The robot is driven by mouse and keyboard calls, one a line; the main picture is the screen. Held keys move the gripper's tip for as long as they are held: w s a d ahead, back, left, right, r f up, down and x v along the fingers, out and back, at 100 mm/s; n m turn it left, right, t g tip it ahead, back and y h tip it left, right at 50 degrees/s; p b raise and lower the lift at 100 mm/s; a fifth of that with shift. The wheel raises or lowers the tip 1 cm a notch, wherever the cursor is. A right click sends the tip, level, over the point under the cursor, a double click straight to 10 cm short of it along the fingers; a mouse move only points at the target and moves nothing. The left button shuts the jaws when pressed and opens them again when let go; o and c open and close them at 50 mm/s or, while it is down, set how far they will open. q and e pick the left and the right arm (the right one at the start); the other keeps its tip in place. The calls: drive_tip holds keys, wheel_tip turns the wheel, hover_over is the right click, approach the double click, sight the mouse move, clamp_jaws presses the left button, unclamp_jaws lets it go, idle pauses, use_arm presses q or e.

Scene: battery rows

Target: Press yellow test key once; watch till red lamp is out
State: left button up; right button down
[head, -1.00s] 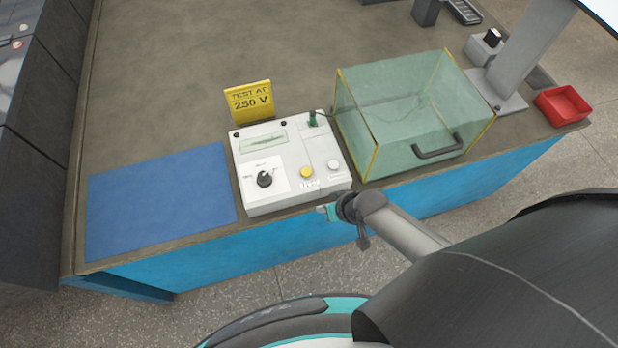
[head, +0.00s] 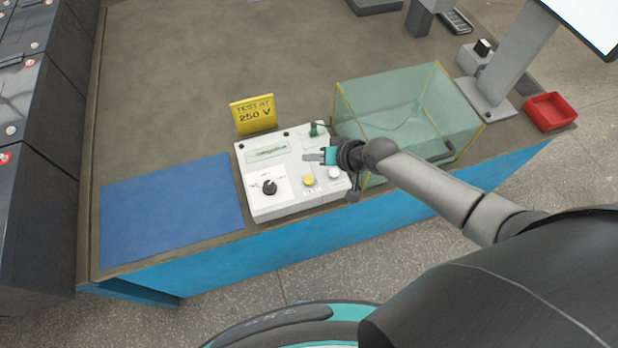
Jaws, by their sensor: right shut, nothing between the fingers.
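The yellow test key (head: 309,181) is a small round button on the front right of a white tester box (head: 285,205) at the bench's front edge. A pale round cap (head: 334,173) sits to its right; no red light shows on the box. The tester has a black knob (head: 269,187) and a display window (head: 268,152) with small marks I cannot read. My right gripper (head: 308,157) is shut and empty, over the right part of the tester, appearing just behind the yellow key; its height above the box is unclear. My left gripper is out of view.
A clear box with yellow edges (head: 459,108) stands right of the tester, partly behind my right arm. A yellow "TEST AT 250 V" sign (head: 253,114) stands behind it. A blue mat (head: 170,212) lies left. A red tray (head: 549,111) is at far right.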

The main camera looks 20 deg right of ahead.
sight(312, 183)
drive_tip(key=shift+f, duration=0.1)
wheel_tip(312, 183, down, 9)
drive_tip(key=b, duration=0.8)
drive_tip(key=shift+r, duration=0.2)
drive_tip(key=shift+f+b, duration=0.15)
drive_tip(key=shift+b, duration=0.15)
idle(1.4)
drive_tip(key=shift+f, duration=0.3)
drive_tip(key=shift+f+b, duration=0.4)
drive_tip(key=shift+b, duration=0.2)
idle(0.3)
drive_tip(key=shift+r, duration=0.1)
drive_tip(key=shift+r+p, duration=0.75)
drive_tip(key=shift+p, duration=0.1)
